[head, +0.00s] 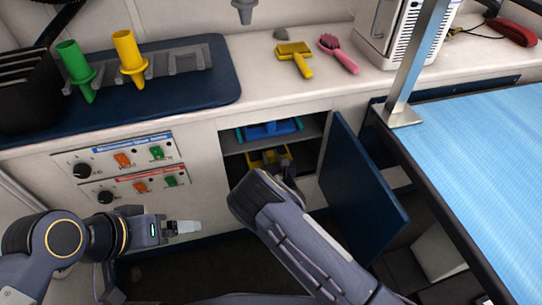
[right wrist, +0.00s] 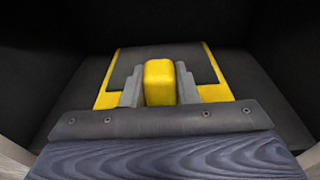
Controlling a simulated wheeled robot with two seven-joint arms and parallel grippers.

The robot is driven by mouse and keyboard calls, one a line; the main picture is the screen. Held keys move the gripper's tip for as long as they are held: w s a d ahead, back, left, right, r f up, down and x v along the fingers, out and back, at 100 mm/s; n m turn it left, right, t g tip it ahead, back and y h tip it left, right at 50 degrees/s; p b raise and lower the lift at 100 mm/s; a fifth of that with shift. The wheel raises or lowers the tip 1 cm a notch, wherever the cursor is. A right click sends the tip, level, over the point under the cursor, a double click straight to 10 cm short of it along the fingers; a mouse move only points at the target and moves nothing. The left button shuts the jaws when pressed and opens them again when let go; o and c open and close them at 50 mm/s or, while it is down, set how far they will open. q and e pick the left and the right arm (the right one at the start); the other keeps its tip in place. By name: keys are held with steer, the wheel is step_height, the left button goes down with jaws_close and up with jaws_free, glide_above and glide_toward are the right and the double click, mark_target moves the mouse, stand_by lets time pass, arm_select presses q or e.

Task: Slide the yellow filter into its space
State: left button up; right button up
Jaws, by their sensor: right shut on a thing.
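The yellow filter (head: 268,156) is inside the open cabinet, in the lower space under the shelf. In the right wrist view it is a dark flat panel with a yellow frame (right wrist: 211,92) and a yellow handle (right wrist: 159,82). My right gripper (right wrist: 159,88) is shut on that handle, one grey finger on each side. In the head view my right arm hides part of the filter and the lower opening. My left gripper (head: 183,228) is in front of the cabinet face, below the control panels, away from the filter; its finger gap cannot be made out.
A blue filter (head: 270,130) sits in the upper space. The blue cabinet door (head: 362,190) stands open to the right of my right arm. Control panels (head: 126,163) are on the left. The counter holds a yellow brush (head: 296,56), a pink brush (head: 340,55) and a nozzle rack.

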steer(key=o, duration=1.1)
steer(key=shift+c, duration=0.2)
steer(key=shift+s+f, duration=0.1)
